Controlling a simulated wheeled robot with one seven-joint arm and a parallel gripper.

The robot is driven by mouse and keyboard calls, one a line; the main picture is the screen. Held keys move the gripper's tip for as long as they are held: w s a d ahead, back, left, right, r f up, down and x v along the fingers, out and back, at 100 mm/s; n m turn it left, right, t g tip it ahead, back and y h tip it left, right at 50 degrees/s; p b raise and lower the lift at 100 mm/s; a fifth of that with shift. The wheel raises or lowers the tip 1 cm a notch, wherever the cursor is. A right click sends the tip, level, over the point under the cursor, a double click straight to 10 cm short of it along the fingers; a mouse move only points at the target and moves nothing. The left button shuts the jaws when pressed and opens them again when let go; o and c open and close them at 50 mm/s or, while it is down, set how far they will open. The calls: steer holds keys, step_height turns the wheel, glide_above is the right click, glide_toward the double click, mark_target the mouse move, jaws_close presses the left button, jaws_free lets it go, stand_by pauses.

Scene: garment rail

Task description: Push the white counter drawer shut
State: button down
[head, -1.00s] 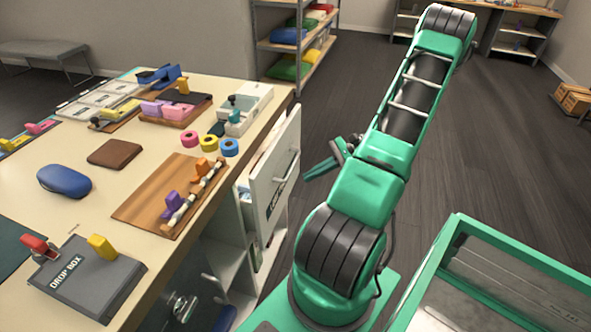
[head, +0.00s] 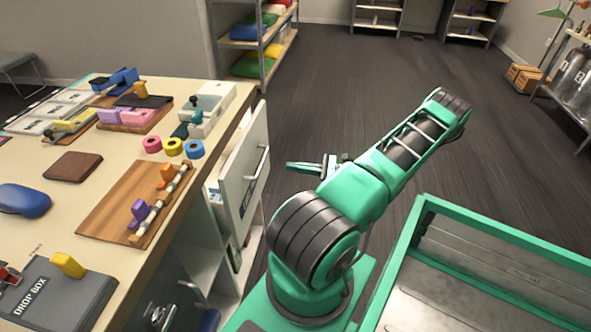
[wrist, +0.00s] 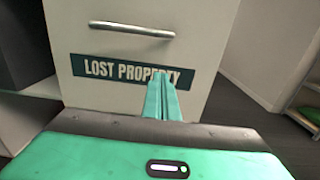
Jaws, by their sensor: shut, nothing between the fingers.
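The white counter drawer (head: 246,172) stands pulled out from the right side of the counter, its front facing right with a metal handle. In the wrist view its front (wrist: 215,40) fills the middle, with a bar handle (wrist: 122,30) above a dark "LOST PROPERTY" label (wrist: 100,68). My gripper (head: 290,166) is shut and empty, to the right of the drawer front and pointing at it. In the wrist view my gripper's closed fingertips (wrist: 161,78) overlap the right end of the label.
The counter top (head: 110,160) holds a drop box (head: 60,295), tape rolls (head: 173,147), a wooden board (head: 110,215) and trays. Open shelves lie below the drawer. My green-framed base tray (head: 480,260) is at lower right.

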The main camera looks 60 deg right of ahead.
mark_target(258, 162)
steer(key=x, duration=1)
